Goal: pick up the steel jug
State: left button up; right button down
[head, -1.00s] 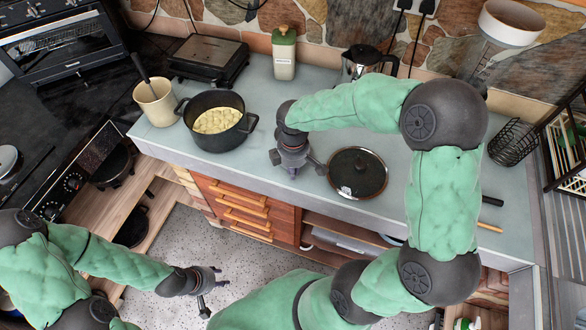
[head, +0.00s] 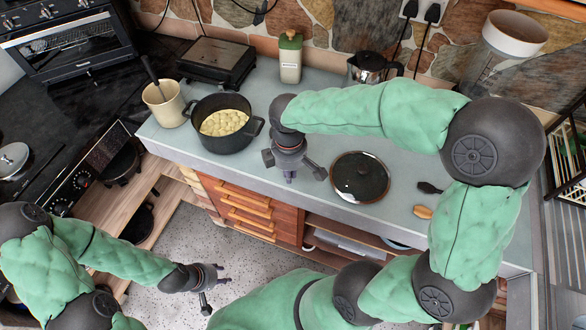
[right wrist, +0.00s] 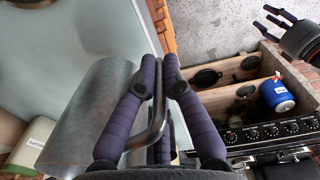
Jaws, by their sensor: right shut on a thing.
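The steel jug (right wrist: 80,120) shows in the right wrist view as a plain grey metal cylinder with a bent bar handle. My right gripper (right wrist: 158,72) has its two purple fingers on either side of this handle and is shut on it. In the head view my right gripper (head: 290,170) is over the front of the counter, between the black pot and the glass lid. The jug cannot be made out there; my forearm covers that area. My left gripper (head: 216,288) is empty, fingers apart, over the floor in front of the drawers.
A black pot (head: 224,146) of pale food stands left of the gripper, beside a cream utensil pot (head: 163,105). A glass lid (head: 360,178) lies to the right. A green-topped canister (head: 290,58) and a glass-and-metal pot (head: 367,68) stand at the back.

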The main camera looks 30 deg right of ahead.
jog(key=s+a+r+p, duration=0.1)
jog(key=s+a+r, duration=0.2)
jog(key=s+a, duration=0.2)
jog(key=shift+a+r, duration=0.35)
jog(key=shift+a, duration=0.5)
